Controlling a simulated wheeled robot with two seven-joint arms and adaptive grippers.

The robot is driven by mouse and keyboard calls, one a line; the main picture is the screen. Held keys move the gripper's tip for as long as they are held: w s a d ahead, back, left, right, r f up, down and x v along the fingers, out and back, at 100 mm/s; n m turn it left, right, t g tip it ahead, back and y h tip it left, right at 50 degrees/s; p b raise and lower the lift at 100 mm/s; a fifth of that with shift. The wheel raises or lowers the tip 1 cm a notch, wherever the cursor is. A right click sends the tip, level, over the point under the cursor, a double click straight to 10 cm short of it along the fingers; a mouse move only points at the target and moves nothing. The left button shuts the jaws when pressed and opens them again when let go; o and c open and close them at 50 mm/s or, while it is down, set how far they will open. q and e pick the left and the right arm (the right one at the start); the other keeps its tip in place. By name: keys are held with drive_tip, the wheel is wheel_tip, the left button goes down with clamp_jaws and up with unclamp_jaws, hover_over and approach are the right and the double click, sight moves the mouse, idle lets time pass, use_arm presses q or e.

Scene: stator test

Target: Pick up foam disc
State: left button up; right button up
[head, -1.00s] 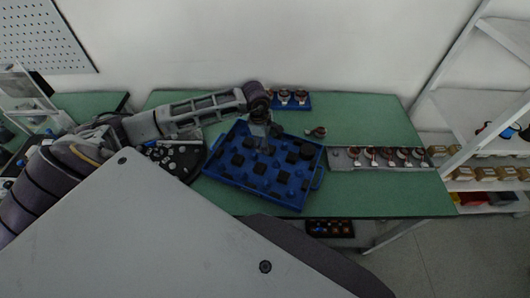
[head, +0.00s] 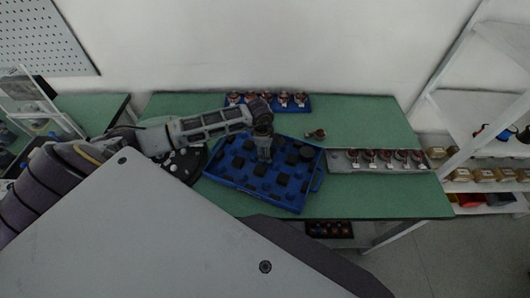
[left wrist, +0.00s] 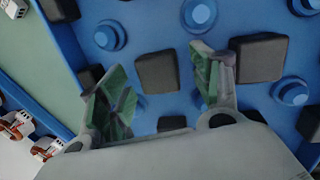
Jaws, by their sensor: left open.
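The blue tray (head: 240,188) lies on the green table and holds several dark foam pieces and blue round pegs. One dark piece (head: 306,152) near its right back looks rounder than the others and may be the foam disc; I cannot be sure. My left gripper (head: 265,158) is over the back middle of the tray. In the left wrist view its two green-padded fingers (left wrist: 157,68) are spread, with nothing held. A dark squarish foam block (left wrist: 157,71) shows between them, below, and another (left wrist: 259,57) is beyond the right finger. My right gripper is not in view.
A blue rack (head: 308,104) with several copper-wound parts stands at the back. A grey strip (head: 338,160) with more of them lies right of the tray. Green table right front is clear.

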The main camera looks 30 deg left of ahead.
use_arm(q)
clamp_jaws()
idle(0.4)
